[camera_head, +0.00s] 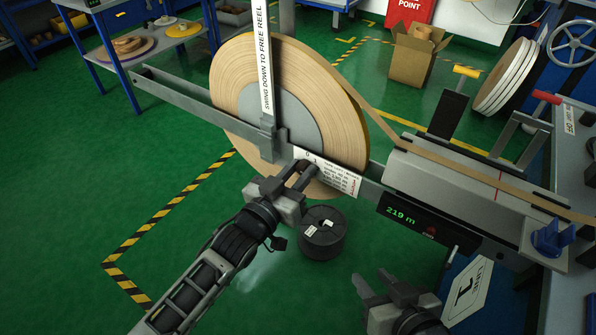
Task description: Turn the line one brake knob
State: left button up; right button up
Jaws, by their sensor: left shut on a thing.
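The line one payoff holds a large tan tape reel (345,120) with a grey hub, behind a white upright bar marked "swing down to free reel" (266,60). My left gripper (300,178) is at the grey rail below the hub, beside a white printed label (328,172). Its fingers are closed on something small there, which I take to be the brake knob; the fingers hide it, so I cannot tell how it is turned. My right gripper (372,279) is low in the front, apart from the rail, with its fingers spread and nothing between them.
A grey machine bed (440,190) carries the tape to the right, above a "219 m" display (400,215). A blue knob (553,238) is at its right end. A black spool (323,238) stands on the green floor behind the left gripper. Floor at left is clear.

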pick_arm(q)
jog(key=m+p, duration=0.1)
jog(key=m, duration=0.7)
jog(key=shift+f+m, duration=0.1)
jog(key=shift+m, duration=0.2)
jog(key=m, duration=0.4)
jog(key=shift+f+m, duration=0.1)
jog(key=shift+m, duration=0.2)
jog(key=m, duration=0.4)
jog(key=shift+b, duration=0.3)
jog(key=shift+s+m, duration=0.1)
jog(key=shift+m, duration=0.3)
jog(key=o, duration=1)
